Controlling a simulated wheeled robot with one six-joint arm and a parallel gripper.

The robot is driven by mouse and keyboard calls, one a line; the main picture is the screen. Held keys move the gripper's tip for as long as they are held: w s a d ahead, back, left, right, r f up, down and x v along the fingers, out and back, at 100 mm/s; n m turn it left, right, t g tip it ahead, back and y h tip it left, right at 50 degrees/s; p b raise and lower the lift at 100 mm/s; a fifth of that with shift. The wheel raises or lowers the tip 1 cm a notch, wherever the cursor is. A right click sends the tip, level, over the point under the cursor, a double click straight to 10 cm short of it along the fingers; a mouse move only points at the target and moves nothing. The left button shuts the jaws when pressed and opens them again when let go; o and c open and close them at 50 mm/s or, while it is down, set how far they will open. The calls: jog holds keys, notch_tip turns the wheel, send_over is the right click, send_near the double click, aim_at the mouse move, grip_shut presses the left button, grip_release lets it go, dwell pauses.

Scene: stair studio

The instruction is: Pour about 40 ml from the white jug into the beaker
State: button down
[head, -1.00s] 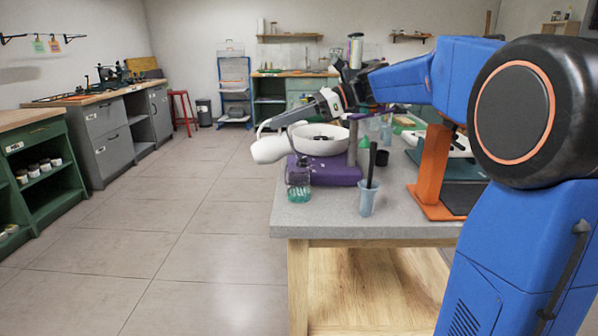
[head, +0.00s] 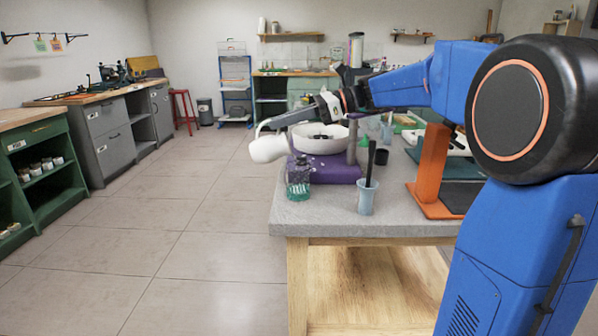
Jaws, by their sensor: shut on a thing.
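My gripper (head: 284,120) reaches left from the arm and is shut on the white jug (head: 267,149) at its handle. The jug is tilted in the air past the bench's left edge, its mouth side towards the right. No stream between jug and beaker can be made out.
Behind the beaker are a purple base (head: 336,169) and a wide white bowl (head: 320,139). A pale blue cup (head: 367,199) with a dark stick stands to the right. An orange stand (head: 431,172) is further right. The floor left of the bench is clear.

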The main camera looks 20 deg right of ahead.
jog(key=shift+d+f+y+p, duration=0.2)
jog(key=shift+f+y+p, duration=0.1)
dwell(0.7)
jog(key=shift+s, duration=0.1)
